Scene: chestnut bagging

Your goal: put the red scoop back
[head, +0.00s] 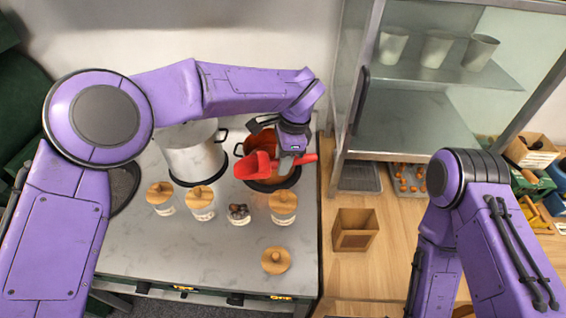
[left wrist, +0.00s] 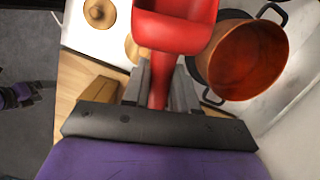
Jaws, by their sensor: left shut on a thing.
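The red scoop (head: 258,165) is held by its handle in my left gripper (head: 286,156), above the red-lined pot on the counter. In the left wrist view the scoop (left wrist: 176,28) points away from my left gripper (left wrist: 160,85), with the handle between the two fingers. The scoop's bowl looks empty in that view.
A large steel pot (head: 192,152) stands left of the red pot. Several lidded jars (head: 202,204) and a loose wooden lid (head: 276,261) are on the counter in front.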

